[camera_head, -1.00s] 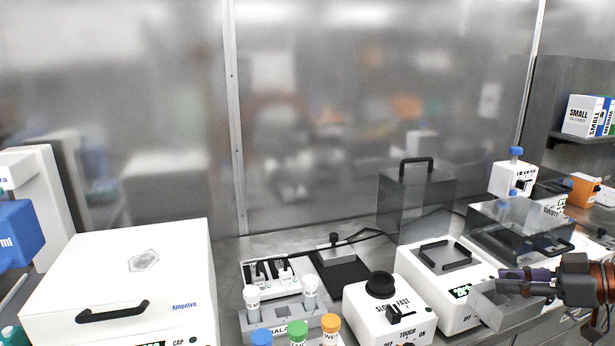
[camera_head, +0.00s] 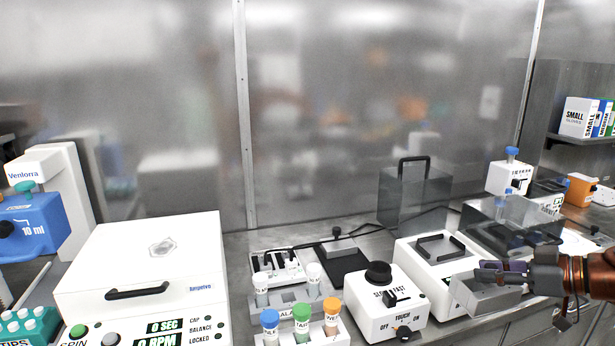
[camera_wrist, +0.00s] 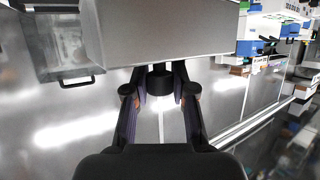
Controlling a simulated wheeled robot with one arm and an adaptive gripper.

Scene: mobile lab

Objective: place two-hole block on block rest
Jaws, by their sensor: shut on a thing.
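The two-hole block (camera_head: 487,298) is a grey metal block held at the front right of the white heater with a green display. My gripper (camera_head: 489,274) is shut on it from above and behind, as seen in the head view. In the wrist view the block (camera_wrist: 165,30) fills the top middle, and my fingers (camera_wrist: 160,92) close on a black round knob at its side. No holes show in the block. A black bracketed frame (camera_head: 440,248) on the heater's top looks empty; I cannot tell surely whether this is the block rest.
A vortex mixer (camera_head: 386,305) stands left of the heater. A dark plate with a post (camera_head: 342,257) lies behind it. A tube rack (camera_head: 300,338) and centrifuge (camera_head: 140,270) are further left. A clear lidded box (camera_head: 415,195) and a smoky box (camera_head: 510,232) stand behind.

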